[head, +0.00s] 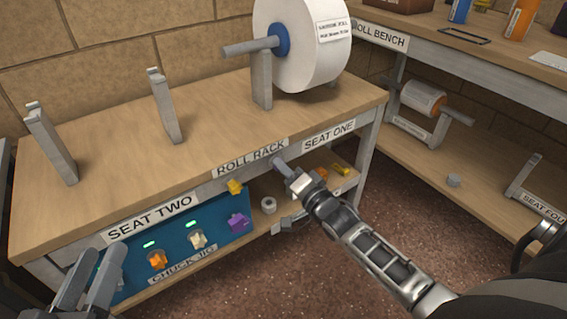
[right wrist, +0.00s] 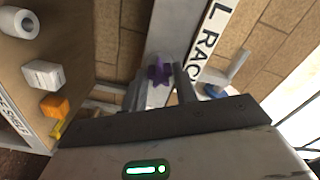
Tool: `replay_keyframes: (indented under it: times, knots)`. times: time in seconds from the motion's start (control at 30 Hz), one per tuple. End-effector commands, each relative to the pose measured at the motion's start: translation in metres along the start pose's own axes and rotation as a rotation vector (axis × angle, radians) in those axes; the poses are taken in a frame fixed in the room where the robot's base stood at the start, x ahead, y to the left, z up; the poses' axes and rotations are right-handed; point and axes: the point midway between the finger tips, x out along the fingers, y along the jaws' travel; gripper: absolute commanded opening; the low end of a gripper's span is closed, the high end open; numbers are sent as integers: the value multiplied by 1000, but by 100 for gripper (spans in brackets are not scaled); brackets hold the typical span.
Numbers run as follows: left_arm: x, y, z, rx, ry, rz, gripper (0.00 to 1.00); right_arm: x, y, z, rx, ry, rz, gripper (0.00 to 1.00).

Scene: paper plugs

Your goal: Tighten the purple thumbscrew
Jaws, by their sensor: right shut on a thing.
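A purple star-shaped thumbscrew (right wrist: 158,72) shows in the right wrist view between the two fingers of my right gripper (right wrist: 161,84), against the grey front rail of the roll rack. In the head view my right gripper (head: 283,168) reaches the rail between the ROLL RACK and SEAT ONE labels and hides this thumbscrew. It is shut on the thumbscrew. Another purple piece (head: 238,222) sits at the right end of the blue chuck jig panel. My left gripper (head: 90,277) is at the lower left, in front of the rack, apart from these things; its opening is unclear.
The roll rack (head: 110,150) carries a large white roll (head: 305,65) and upright grey posts. Below are the chuck jig (head: 195,262), with orange, white and yellow pieces, and several small items on the shelf. The roll bench (head: 480,60) stands at the right. Open floor lies between.

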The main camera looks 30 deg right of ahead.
Motion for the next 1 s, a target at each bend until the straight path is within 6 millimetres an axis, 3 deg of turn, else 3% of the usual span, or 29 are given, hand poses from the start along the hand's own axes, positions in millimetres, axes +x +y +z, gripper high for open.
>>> replay_keyframes:
  times: [0.23,0.5,0.63,0.67,0.7,0.73,1.0]
  knots:
    - [1,7,-17,0,0,0,36,0,-3,-2,343,-1,0,5]
    - [0,3,-8,0,0,0,36,0,2,2,1029,-4,-2,5]
    - [1,5,-12,0,0,0,36,0,-1,0,1002,-2,-2,5]
    - [1,5,-12,0,0,0,36,0,-1,0,1001,-2,-2,32]
    - [1,5,-12,0,0,0,36,0,-1,0,1001,-2,-1,43]
    - [1,5,-12,0,0,0,36,0,-1,0,1000,-2,-1,47]
    - [1,5,-12,0,0,0,36,0,0,0,997,-1,0,47]
